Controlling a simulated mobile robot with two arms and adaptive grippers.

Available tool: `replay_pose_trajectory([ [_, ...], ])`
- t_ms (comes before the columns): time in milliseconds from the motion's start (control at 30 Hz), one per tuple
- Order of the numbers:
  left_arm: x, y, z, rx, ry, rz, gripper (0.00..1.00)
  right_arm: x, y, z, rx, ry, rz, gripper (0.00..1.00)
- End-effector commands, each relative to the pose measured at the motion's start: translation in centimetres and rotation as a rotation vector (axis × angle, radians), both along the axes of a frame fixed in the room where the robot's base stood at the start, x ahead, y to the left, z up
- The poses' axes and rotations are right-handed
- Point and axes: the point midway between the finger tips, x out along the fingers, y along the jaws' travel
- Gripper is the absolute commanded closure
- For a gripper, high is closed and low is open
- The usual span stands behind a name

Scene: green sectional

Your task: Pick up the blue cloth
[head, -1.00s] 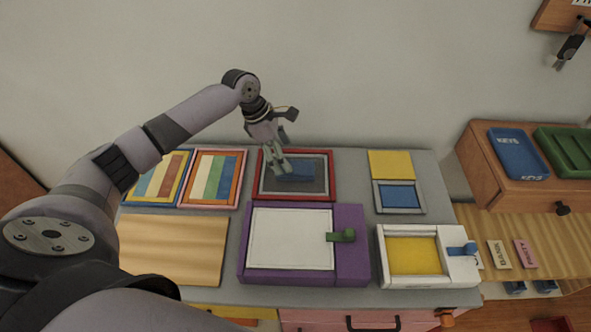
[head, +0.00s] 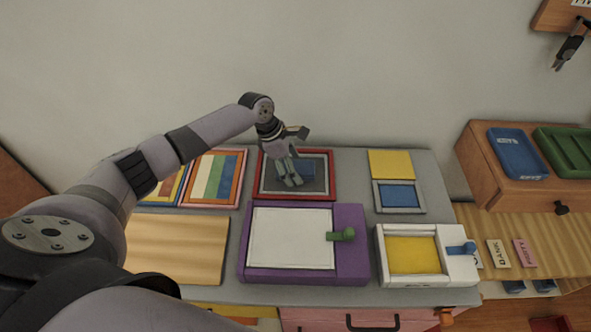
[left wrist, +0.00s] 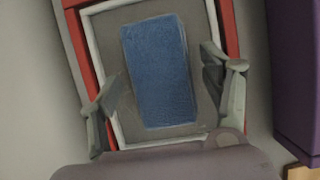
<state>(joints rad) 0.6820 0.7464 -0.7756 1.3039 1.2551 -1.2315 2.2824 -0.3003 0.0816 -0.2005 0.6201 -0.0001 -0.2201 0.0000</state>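The blue cloth (head: 308,167) is a flat rectangle lying on the dark grey panel of a red-edged tray (head: 331,177) at the back of the table. In the left wrist view the cloth (left wrist: 155,70) lies flat inside the tray's pale inner frame. My left gripper (head: 290,182) is over the tray, at the cloth's left and near side, and hides part of it in the head view. In the left wrist view its fingers (left wrist: 165,100) are spread wide and empty, one on each side of the cloth's near end. My right gripper is not in view.
A purple frame (head: 352,264) with a white panel and green handle stands just in front of the tray. Striped boards (head: 214,178) lie left of it. A small blue-panelled frame (head: 399,197) and yellow square (head: 390,164) lie right. The wall rises behind.

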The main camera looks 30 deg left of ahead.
Motion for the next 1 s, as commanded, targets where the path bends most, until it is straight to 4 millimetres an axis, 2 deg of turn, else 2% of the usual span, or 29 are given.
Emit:
replay_pose_trajectory([
  [67, 0.0, 0.0, 0.0, 0.0, 0.0, 0.0, 0.36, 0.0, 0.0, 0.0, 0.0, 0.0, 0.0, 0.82],
  [567, 0.0, 0.0, 0.0, 0.0, 0.0, 0.0, 0.7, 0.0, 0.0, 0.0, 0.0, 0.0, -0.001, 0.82],
  [833, 0.0, 0.0, 0.2, 0.0, -0.001, 0.0, 0.7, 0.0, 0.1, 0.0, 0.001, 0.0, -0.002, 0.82],
  [1000, 0.1, 0.1, 1.2, -0.001, -0.003, 0.001, 0.7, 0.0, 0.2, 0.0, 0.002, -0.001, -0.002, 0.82],
])
